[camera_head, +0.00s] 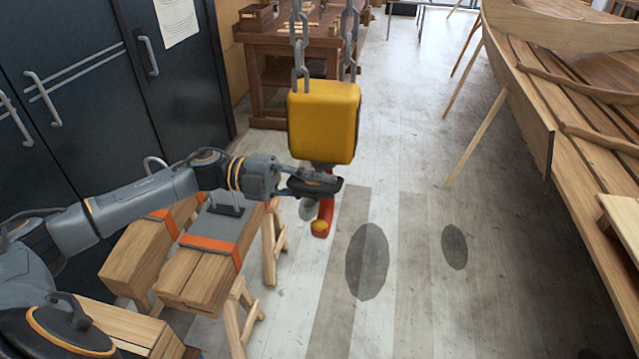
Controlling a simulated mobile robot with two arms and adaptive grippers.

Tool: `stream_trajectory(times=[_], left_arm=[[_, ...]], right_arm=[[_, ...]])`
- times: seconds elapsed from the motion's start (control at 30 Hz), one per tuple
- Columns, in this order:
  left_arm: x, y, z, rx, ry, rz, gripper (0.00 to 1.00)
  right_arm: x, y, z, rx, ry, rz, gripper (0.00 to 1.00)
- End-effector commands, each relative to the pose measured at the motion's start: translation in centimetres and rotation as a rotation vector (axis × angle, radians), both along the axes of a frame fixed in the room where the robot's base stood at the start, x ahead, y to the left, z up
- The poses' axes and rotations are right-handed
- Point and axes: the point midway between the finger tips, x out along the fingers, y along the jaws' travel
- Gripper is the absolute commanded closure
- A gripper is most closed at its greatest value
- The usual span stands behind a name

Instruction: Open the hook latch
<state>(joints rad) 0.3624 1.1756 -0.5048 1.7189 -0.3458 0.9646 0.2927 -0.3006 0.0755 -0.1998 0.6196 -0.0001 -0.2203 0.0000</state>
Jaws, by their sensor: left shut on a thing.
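A yellow hoist block (323,121) hangs in the middle of the head view. Below it hangs a red hook (326,211) with a yellow-orange end (319,227). My left gripper (328,184) reaches in from the left, just under the block. Its dark fingers are shut across the upper part of the hook. They hide what they hold and I cannot make out the latch clearly. It appears to be between the fingers. My right gripper is not in view.
Chains (300,45) hold the block from above. Wooden beams with orange straps (211,249) rest on sawhorses below my left arm. Dark cabinets (75,85) stand at left, a workbench (290,60) behind, and a wooden boat (560,100) at right. The middle floor is clear.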

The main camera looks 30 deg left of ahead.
Motion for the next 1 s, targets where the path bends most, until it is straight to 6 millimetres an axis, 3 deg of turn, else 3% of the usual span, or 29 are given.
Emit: stream_trajectory(times=[0.43,0.47,0.53,0.87,1.0], left_arm=[[0.1,0.0,0.6,-0.005,-0.003,-0.001,1.0],[0.1,0.0,0.6,-0.005,-0.003,-0.001,0.85],[0.1,0.0,0.5,-0.006,-0.002,-0.001,0.71],[0.0,0.2,0.2,-0.003,0.006,0.0,0.69],[-0.3,1.5,0.0,-0.001,0.01,0.002,0.69]], right_arm=[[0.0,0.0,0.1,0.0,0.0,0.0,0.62],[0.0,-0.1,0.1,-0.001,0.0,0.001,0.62],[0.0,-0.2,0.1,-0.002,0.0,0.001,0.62],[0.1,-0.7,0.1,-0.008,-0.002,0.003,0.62],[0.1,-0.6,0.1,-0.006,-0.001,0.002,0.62]])
